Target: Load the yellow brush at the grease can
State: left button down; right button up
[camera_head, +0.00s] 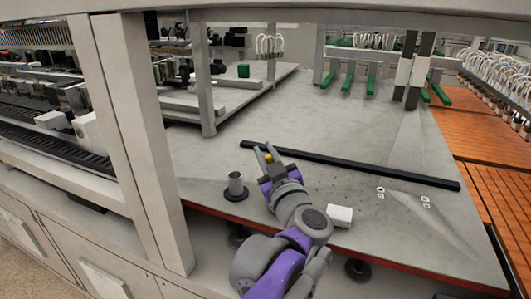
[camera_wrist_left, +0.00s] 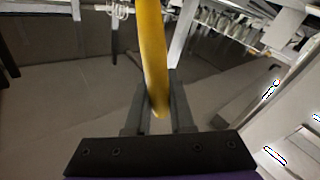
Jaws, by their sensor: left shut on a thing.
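My left gripper (camera_head: 266,163) is shut on the yellow brush (camera_head: 268,157), above the grey table to the right of the can. In the left wrist view the yellow brush (camera_wrist_left: 152,55) is a long yellow handle, held between the two dark fingers of the left gripper (camera_wrist_left: 159,105); its bristles cannot be made out. The brush is apart from the can. My right gripper is not in view.
A long black bar (camera_head: 345,165) lies across the table (camera_head: 400,215) behind the gripper. A white block (camera_head: 339,216) sits right of my arm. A grey frame post (camera_head: 128,130) rises at left. Green-handled items (camera_head: 348,77) stand at the back. Orange slats (camera_head: 490,140) lie at right.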

pick_arm(q)
notch_tip(320, 180, up, 7)
jog(key=p, duration=0.3)
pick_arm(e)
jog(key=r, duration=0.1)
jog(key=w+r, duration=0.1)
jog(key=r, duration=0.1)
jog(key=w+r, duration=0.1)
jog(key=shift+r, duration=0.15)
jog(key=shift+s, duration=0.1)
pick_arm(q)
jog(key=shift+f, duration=0.1)
dwell(0.4)
